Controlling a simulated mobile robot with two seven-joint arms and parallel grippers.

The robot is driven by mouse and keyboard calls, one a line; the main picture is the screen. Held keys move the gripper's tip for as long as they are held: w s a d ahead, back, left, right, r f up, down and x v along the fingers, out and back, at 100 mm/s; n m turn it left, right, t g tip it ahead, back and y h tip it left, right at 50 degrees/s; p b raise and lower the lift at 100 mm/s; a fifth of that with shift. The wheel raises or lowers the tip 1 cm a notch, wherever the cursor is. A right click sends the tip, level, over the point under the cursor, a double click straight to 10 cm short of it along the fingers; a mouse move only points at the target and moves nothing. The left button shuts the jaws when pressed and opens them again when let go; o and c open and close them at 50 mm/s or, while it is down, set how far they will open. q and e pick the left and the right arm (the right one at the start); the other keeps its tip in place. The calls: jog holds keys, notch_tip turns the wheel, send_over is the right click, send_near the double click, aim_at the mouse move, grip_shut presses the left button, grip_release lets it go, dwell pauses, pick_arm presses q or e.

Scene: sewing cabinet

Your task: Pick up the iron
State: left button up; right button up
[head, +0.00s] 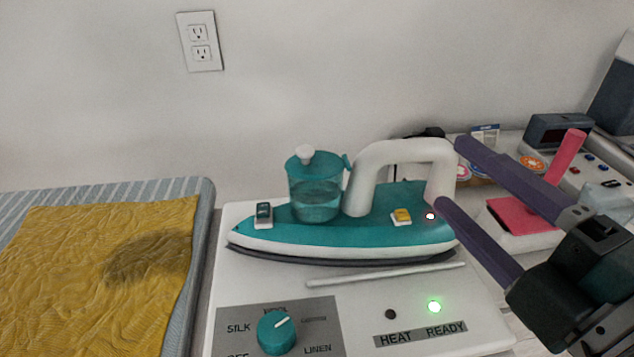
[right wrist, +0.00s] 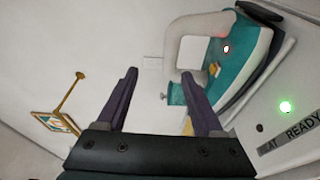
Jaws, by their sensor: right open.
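The teal and white iron (head: 340,228) rests on the white control base, its pointed tip toward the left. Its white arched handle (head: 405,152) stands at the right end, and a clear teal water tank (head: 315,190) is in front of it to the left. My right gripper (head: 448,172) comes in from the right, open, with its two purple fingers near the right side of the handle. My left gripper is not in view.
The base (head: 370,300) has a teal dial (head: 277,333) and a lit green light (head: 434,307). A yellow cloth (head: 95,270) with a dark patch lies on the striped board at left. A pink-topped item (head: 522,215) and other things crowd the right.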

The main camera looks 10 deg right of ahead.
aim_at(406, 158)
jog(key=shift+n+y, duration=0.3)
jog(key=shift+n, duration=0.1)
jog(key=w, duration=0.1)
jog(key=w+a, duration=0.1)
jog(key=w+a+f, duration=0.1)
jog(key=w, duration=0.1)
jog(key=shift+p, duration=0.3)
jog(key=x, duration=0.3)
jog(key=f+x, duration=0.1)
jog(key=x, duration=0.1)
jog(key=shift+w+d, duration=0.15)
jog(key=shift+w, duration=0.2)
grip_shut()
dwell(0.4)
